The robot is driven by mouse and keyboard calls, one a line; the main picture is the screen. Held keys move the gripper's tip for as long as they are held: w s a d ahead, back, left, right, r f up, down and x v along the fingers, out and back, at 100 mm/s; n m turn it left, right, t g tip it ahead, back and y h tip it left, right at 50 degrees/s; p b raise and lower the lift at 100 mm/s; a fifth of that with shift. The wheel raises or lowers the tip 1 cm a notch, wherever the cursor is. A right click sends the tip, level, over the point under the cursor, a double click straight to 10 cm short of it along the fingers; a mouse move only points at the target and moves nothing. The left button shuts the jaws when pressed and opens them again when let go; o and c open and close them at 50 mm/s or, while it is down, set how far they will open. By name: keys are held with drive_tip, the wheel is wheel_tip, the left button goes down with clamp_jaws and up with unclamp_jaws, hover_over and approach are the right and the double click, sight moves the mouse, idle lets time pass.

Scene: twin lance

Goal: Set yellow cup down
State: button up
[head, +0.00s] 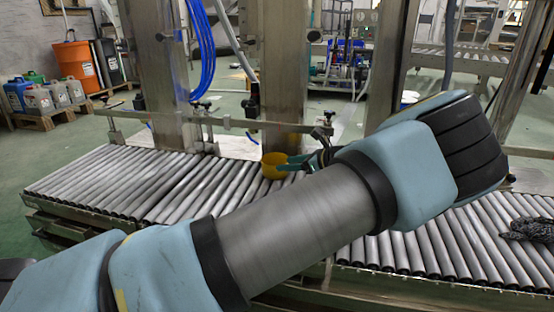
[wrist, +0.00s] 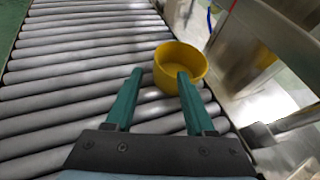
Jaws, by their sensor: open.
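The yellow cup (wrist: 188,60) stands upright on the roller conveyor (wrist: 75,75), near its far side rail. It is round, open at the top and empty as far as I can see. In the head view the cup (head: 270,165) sits beyond my arm, partly hidden by a green finger. My gripper (wrist: 158,75) is open, with its two green fingers apart. The right fingertip overlaps the near edge of the cup in the wrist view, and the left one is clear to its left. I cannot tell whether the right finger touches the cup. My gripper also shows in the head view (head: 287,166).
Metal posts (head: 280,85) and a side rail (head: 255,124) stand along the conveyor's far side, close to the cup. A dark crumpled item (head: 530,229) lies on the rollers at the right. The rollers to the left are clear.

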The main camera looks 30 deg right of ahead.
drive_tip(key=shift+p+v, duration=0.3)
drive_tip(key=shift+v, duration=1.1)
